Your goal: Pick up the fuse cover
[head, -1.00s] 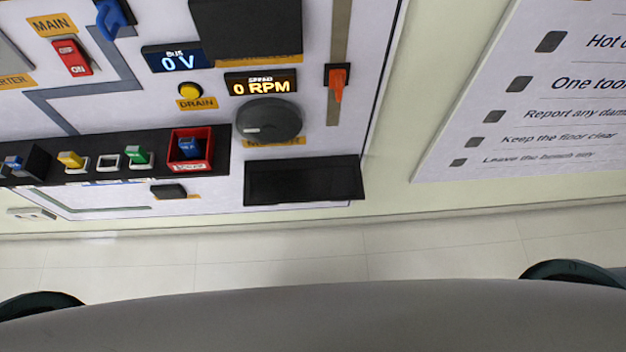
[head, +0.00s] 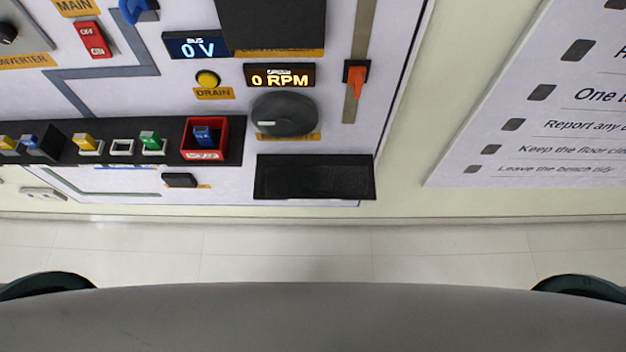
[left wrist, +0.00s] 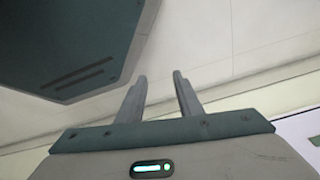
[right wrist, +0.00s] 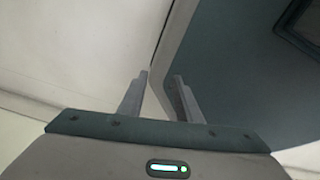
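No part in view is labelled as the fuse cover, and I cannot tell which it is. A black fuse strip (head: 66,153) on the wall panel holds yellow, green and blue fuses, an empty slot (head: 121,147) and a red box (head: 220,137) with a blue fuse (head: 203,136) in it. A large dark cover-like block (head: 270,22) is at the top, cut off by the frame. My left gripper (left wrist: 160,82) and right gripper (right wrist: 161,82) are open and empty, away from the panel. Neither gripper shows in the head view.
A black shallow tray (head: 315,177) is at the panel's lower right, below a dark round knob (head: 285,114). An orange lever (head: 356,80) sits in a vertical slot. A rules sign (head: 540,140) is on the right. Pale floor (head: 290,250) is clear below the panel.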

